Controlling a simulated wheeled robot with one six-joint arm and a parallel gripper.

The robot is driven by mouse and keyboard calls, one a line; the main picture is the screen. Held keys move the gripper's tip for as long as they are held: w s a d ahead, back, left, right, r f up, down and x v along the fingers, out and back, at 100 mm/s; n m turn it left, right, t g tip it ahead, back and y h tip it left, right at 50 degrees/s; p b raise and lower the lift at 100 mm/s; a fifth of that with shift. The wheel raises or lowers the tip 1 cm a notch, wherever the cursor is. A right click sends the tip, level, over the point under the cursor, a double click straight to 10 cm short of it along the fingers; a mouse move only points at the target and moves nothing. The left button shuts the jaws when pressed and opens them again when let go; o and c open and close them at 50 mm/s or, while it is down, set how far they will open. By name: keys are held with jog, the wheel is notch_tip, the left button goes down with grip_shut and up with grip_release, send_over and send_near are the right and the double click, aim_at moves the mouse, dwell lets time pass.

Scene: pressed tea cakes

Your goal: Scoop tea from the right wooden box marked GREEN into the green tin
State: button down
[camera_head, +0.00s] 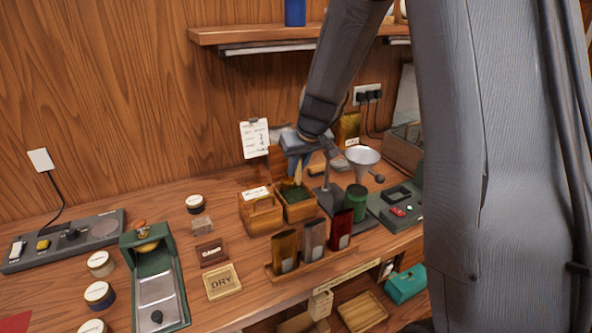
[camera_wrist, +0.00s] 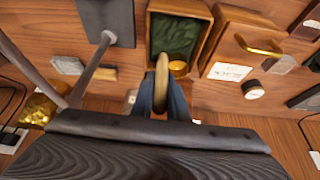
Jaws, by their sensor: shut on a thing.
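The right wooden box (camera_head: 298,215) stands open with dark green tea in it; the wrist view shows its wall (camera_wrist: 207,45) and the tea (camera_wrist: 178,35). My gripper (camera_head: 297,170) is over this box, pointing down, and is shut on the handle of a scoop (camera_wrist: 161,80). A small brass round part (camera_wrist: 178,68), apparently the scoop's bowl, shows at the box's near edge in the wrist view; whether it holds tea I cannot tell. The green tin (camera_head: 355,200) stands right of the box, below and near a pale funnel (camera_head: 362,155).
A closed wooden box (camera_head: 261,215) with a white label stands close on the left; the wrist view shows its label (camera_wrist: 229,71). A stand's grey plate (camera_wrist: 106,18) is beside the open box. A rack (camera_head: 310,262) of several pouches is in front. A scale (camera_head: 400,208) is at right.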

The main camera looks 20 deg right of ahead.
aim_at(300, 169)
jog(key=shift+t, duration=0.9)
jog(key=shift+s+d+f+b, duration=0.15)
jog(key=shift+f+b, duration=0.7)
jog(key=shift+b, duration=1.95)
jog(key=shift+s+a+f+b, duration=0.15)
jog(key=shift+f+b, duration=0.75)
jog(key=shift+b, duration=1.85)
jog(key=shift+s+d+f+b, duration=0.2)
jog(key=shift+f+b, duration=0.65)
jog(key=shift+b, duration=1.95)
jog(key=shift+a+f+b, duration=0.1)
jog(key=shift+b, duration=0.2)
jog(key=shift+s, duration=0.95)
jog(key=shift+p, duration=0.9)
jog(key=p, duration=0.3)
jog(key=g+p, duration=0.1)
jog(key=p, duration=0.3)
jog(key=shift+s+d+r+p, duration=0.2)
jog(key=shift+s+p, duration=0.05)
jog(key=shift+p, duration=0.05)
jog(key=p, duration=0.5)
jog(key=w+g+p, duration=0.1)
jog(key=p, duration=0.5)
jog(key=shift+a+r+g, duration=0.1)
jog(key=shift+r+g, duration=0.2)
jog(key=shift+r, duration=0.05)
